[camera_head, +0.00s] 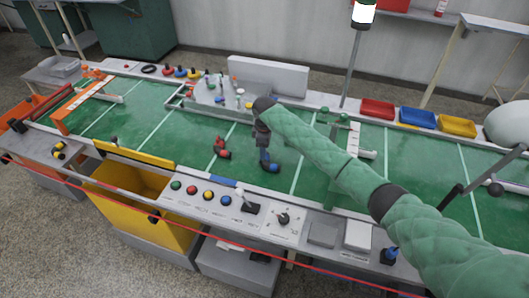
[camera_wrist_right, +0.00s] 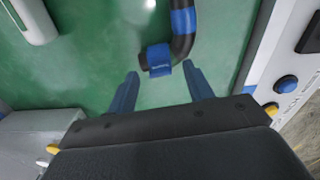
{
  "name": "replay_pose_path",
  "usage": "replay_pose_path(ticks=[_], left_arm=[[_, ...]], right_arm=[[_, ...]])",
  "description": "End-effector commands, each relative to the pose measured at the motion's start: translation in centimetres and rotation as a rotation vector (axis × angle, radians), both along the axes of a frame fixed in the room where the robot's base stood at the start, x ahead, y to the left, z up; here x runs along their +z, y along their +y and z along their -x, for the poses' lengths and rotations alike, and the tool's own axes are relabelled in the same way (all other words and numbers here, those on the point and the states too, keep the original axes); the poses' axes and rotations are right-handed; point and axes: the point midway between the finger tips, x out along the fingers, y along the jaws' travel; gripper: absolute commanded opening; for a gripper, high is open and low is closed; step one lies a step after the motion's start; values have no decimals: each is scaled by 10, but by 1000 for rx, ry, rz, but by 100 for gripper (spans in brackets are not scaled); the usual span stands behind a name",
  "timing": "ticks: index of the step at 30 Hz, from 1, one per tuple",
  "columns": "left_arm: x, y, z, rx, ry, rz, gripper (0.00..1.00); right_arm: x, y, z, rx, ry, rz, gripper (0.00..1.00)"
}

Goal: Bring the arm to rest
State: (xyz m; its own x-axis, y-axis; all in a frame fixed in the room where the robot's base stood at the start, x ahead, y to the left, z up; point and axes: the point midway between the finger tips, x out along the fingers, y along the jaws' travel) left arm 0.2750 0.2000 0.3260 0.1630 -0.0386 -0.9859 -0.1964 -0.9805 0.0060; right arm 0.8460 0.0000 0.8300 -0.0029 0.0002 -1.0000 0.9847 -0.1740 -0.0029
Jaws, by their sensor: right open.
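My right arm in its green quilted sleeve (camera_head: 320,150) reaches from the lower right across the green table. Its gripper (camera_head: 264,145) points down over the middle of the table. In the right wrist view the two blue fingers of the right gripper (camera_wrist_right: 161,82) are apart, with nothing held between them. A black hose with blue bands (camera_wrist_right: 184,40) lies just beyond the fingertips, its blue-banded end (camera_wrist_right: 160,62) in front of the gap. This hose also shows below the gripper in the head view (camera_head: 271,167). My left gripper is not in view.
A red hose piece (camera_head: 221,150) lies left of the gripper. A yellow bin (camera_head: 150,205) stands at front left. Red (camera_head: 377,109), blue (camera_head: 417,118) and yellow (camera_head: 457,126) trays line the back right.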

Motion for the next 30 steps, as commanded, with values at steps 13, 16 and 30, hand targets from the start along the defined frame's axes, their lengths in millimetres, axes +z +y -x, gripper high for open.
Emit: replay_pose_path(ticks=[13, 16, 30], left_arm=[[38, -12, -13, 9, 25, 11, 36], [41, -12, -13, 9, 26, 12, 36], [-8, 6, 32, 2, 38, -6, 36]], right_arm=[[54, 0, 0, 0, 1, 0, 51], [57, 0, 0, 0, 1, 0, 51], [102, 0, 0, 0, 1, 0, 51]])
